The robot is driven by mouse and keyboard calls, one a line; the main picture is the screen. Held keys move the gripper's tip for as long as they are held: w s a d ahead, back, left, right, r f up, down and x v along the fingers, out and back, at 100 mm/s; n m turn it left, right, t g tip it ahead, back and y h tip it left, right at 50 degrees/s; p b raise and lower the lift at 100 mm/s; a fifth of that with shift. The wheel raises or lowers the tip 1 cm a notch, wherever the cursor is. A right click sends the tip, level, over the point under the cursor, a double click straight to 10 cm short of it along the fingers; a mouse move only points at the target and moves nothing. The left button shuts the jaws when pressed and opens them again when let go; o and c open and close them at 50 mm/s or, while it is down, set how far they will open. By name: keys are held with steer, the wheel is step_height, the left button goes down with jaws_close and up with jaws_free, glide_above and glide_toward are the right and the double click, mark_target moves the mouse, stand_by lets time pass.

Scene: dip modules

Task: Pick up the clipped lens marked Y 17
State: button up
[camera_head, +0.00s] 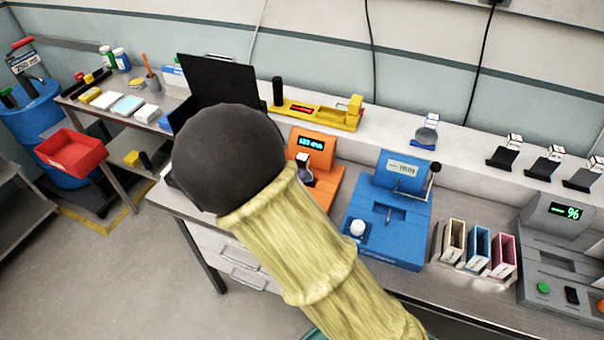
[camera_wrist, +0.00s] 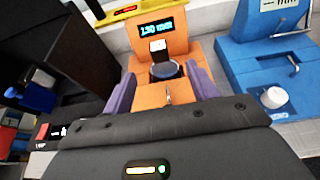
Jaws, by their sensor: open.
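A clipped lens (camera_wrist: 166,71) with a white tag stands at the front of the orange device (camera_wrist: 179,36) in the wrist view. It also shows in the head view (camera_head: 305,173), just right of my arm. Its marking is too small to read. My gripper (camera_wrist: 162,88) is open, its two purple fingers to the left and right of the lens; I cannot tell whether they touch it. In the head view my arm hides the gripper. Another clipped lens (camera_head: 427,134) stands in a blue holder on the back shelf; its tag is also unreadable.
A blue device (camera_head: 388,220) with a white knob stands right of the orange one. A black open-lidded case (camera_head: 216,82) stands close on the left. A yellow fixture (camera_head: 330,113) is behind. Black stands (camera_head: 503,158) and coloured slots (camera_head: 478,246) are further right.

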steer(key=p+x, duration=0.2)
steer(key=x, duration=0.8)
steer(key=shift+w+f, duration=0.2)
steer(key=shift+d, duration=0.15)
steer(key=shift+a+f+p+x, duration=0.15)
steer(key=shift+p+x, duration=0.3)
steer(key=shift+x, duration=0.4)
steer(key=shift+a+f+p+x, duration=0.15)
steer(key=shift+p+x, duration=0.35)
steer(key=shift+x, duration=0.35)
steer(key=shift+d+f+p+x, duration=0.15)
steer(key=shift+p+x, duration=0.3)
steer(key=shift+x, duration=0.4)
steer(key=shift+s+a, duration=0.1)
steer(key=shift+a, duration=0.05)
steer(key=shift+c, duration=0.5)
jaws_close()
steer(key=shift+r, duration=0.15)
